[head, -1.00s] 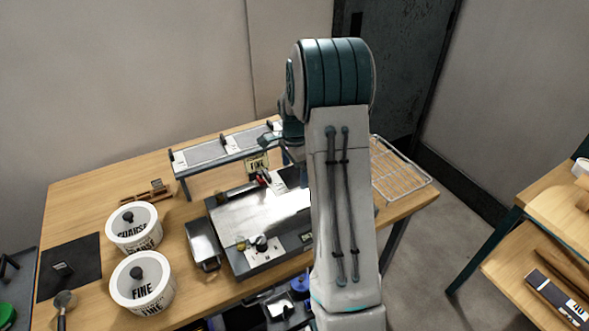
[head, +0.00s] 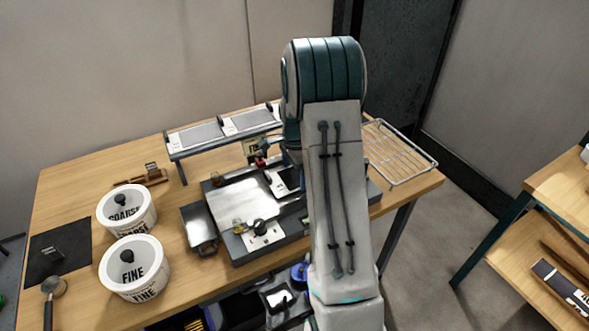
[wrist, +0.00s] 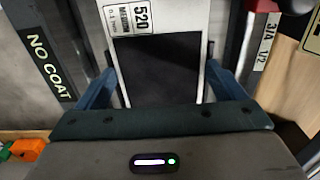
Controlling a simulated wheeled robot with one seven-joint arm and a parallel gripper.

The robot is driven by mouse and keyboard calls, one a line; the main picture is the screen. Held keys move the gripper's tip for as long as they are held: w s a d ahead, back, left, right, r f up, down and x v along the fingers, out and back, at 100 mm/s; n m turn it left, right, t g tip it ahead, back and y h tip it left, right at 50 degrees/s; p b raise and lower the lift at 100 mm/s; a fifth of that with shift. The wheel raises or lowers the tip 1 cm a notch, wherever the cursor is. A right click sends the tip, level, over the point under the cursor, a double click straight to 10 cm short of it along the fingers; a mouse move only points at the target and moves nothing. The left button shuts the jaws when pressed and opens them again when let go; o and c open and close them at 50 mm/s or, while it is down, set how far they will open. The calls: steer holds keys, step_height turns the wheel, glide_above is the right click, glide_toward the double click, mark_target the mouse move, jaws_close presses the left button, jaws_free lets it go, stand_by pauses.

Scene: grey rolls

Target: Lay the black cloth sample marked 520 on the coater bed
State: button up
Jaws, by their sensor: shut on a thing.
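The black cloth sample (wrist: 158,72) has a white card edge marked 520 in the wrist view. My gripper (wrist: 159,88) is shut on it, with a blue finger at each side. In the head view the sample (head: 289,180) shows as a dark patch with a white edge over the right part of the coater, partly hidden by my arm. The coater bed (head: 232,203) is a bright metal plate on a dark base, its left part bare. I cannot tell whether the sample touches the bed. My gripper is mostly hidden behind my arm in the head view.
A raised rack (head: 205,150) with grey panels stands behind the coater. A metal tray (head: 199,228) sits at its left. White tubs marked COARSE (head: 127,210) and FINE (head: 134,270) stand further left. A wire rack (head: 400,155) is at the right.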

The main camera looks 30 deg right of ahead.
steer(key=shift+f, duration=0.3)
stand_by(0.5)
steer(key=o, duration=0.7)
steer(key=shift+o, duration=0.2)
step_height(320, 180, up, 14)
steer(key=b, duration=0.1)
steer(key=s+a+r+n+t, duration=0.2)
steer(key=s+a+r+n, duration=0.3)
steer(key=s+a+n, duration=0.6)
steer(key=s+a+f+n, duration=0.1)
steer(key=s+a+n, duration=0.1)
steer(key=s, duration=0.5)
steer(key=s+a+f+n+t, duration=0.1)
steer(key=s+a+n, duration=0.1)
steer(key=s+n, duration=0.2)
steer(key=s, duration=0.3)
steer(key=shift+s+a+f+n, duration=0.25)
steer(key=shift+a+f+n, duration=0.05)
steer(key=shift+a+f, duration=0.1)
